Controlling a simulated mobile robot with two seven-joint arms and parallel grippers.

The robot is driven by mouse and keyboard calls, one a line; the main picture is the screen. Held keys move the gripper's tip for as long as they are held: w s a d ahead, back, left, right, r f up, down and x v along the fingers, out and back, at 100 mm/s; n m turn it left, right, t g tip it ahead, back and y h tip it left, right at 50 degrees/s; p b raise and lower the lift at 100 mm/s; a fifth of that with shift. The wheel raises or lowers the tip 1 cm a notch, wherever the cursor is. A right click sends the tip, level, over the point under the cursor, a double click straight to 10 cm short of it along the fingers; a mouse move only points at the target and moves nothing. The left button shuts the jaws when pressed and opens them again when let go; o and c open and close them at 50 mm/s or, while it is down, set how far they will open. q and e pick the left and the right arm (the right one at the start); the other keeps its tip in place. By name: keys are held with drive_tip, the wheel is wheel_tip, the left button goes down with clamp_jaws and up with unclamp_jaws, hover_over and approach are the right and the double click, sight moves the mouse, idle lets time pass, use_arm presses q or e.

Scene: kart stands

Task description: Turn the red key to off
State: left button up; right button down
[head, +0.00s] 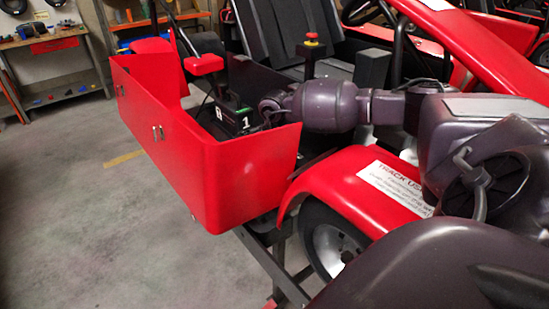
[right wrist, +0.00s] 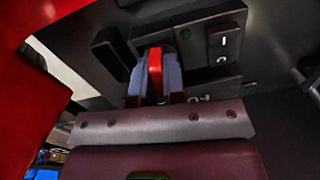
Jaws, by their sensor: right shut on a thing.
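The red key (right wrist: 155,70) stands upright in the right wrist view, in front of a dark control panel (right wrist: 190,20). My right gripper (right wrist: 156,77) is shut on it, with one blue-grey finger pad on each side. The base of the key and its slot are hidden by the fingers. In the head view my right arm reaches in from the right to a black box (head: 240,119) with white marks behind the kart's red side panel (head: 215,165). The key and fingertips cannot be made out there. My left gripper is not in view.
A black rocker switch (right wrist: 223,42) sits right of the key, and a green spot (right wrist: 185,33) between them.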

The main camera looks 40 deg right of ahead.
drive_tip(key=shift+f+n+b, duration=0.1)
drive_tip(key=shift+n+b, duration=0.3)
drive_tip(key=shift+n, duration=0.8)
drive_tip(key=c, duration=1.1)
unclamp_jaws()
